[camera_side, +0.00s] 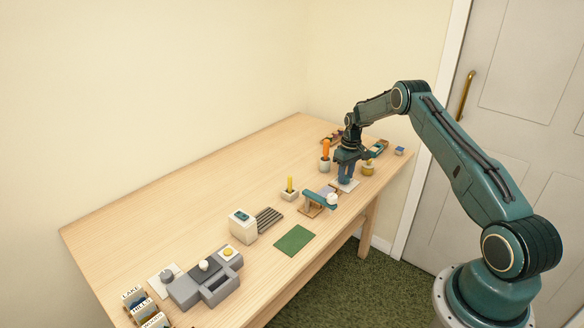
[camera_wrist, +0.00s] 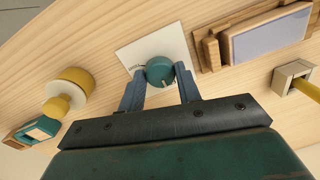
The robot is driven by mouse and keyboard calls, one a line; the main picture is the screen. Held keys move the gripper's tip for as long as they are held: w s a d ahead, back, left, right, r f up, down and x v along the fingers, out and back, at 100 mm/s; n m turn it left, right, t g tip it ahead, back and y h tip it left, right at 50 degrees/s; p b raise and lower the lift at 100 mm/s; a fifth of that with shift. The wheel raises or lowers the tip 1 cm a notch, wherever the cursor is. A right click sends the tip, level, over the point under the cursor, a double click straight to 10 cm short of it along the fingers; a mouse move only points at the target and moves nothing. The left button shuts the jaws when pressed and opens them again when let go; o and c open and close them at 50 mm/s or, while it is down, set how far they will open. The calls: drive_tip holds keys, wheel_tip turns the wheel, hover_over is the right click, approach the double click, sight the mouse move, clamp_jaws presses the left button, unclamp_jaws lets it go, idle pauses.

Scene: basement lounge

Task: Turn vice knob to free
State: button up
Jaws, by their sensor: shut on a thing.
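A round teal knob (camera_wrist: 160,68) with a short pale line on its face sits on a white square plate (camera_wrist: 134,58) in the wrist view. Small dark marks on the plate beside the knob are too small to read. My gripper (camera_wrist: 160,80) is shut on the knob, one blue finger on each side. In the side view my gripper (camera_side: 346,172) points down over the white plate (camera_side: 349,186) near the far right of the table. The knob itself is hidden there by the fingers.
A yellow-topped piece (camera_wrist: 72,84) stands left of the plate in the wrist view. A wooden tray (camera_wrist: 210,50) with a lavender panel lies close on the right. A green mat (camera_side: 295,240) lies nearer.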

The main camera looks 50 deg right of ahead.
sight(347, 176)
drive_tip(key=o, duration=1)
drive_tip(key=shift+c, duration=0.2)
drive_tip(key=shift+r, duration=0.1)
wheel_tip(347, 176, up, 14)
drive_tip(key=shift+d+f, duration=0.2)
drive_tip(key=shift+d, duration=0.2)
drive_tip(key=shift+r, duration=0.1)
